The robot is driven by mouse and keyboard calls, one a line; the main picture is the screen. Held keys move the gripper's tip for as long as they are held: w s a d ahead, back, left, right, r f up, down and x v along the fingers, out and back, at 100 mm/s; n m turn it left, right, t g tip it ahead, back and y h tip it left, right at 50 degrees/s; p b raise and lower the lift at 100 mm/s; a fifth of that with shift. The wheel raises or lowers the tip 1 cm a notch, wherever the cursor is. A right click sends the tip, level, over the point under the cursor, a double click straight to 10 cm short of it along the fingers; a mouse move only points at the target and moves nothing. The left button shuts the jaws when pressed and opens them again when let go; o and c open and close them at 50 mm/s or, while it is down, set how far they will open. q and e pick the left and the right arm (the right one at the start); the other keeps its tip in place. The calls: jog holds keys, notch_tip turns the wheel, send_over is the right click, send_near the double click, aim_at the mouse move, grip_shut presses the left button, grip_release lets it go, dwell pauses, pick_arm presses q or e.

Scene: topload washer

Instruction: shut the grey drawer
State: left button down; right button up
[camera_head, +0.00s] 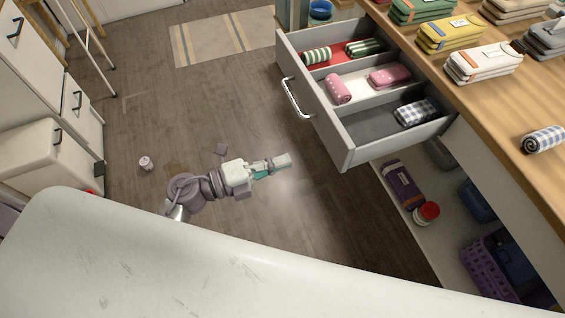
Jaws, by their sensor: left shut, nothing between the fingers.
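The grey drawer (315,113) stands pulled out from under the wooden counter at the right, with its front and white bar handle (296,98) facing left. It has three compartments, with striped, pink and checked rolled cloths in them. My left gripper (286,160) is over the floor, left of and below the drawer front in the picture. It is shut and empty, and a gap shows between it and the drawer. My right gripper is not in view.
The wooden counter (500,97) carries several folded cloth bundles. A shelf below the drawer holds a red-lidded jar (426,212) and a purple basket (492,272). White cabinets (35,80) stand at the left. A striped rug (222,37) lies at the back; floor left of the drawer is mostly clear.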

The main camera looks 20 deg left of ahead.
aim_at(334, 145)
pick_arm(q)
jog(key=p+x, duration=0.1)
jog(key=x, duration=0.9)
jog(key=shift+d, duration=0.2)
jog(key=shift+w+d, duration=0.15)
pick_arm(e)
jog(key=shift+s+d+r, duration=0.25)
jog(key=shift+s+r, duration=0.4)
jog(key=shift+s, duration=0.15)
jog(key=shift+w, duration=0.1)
pick_arm(q)
jog(key=shift+w, duration=0.1)
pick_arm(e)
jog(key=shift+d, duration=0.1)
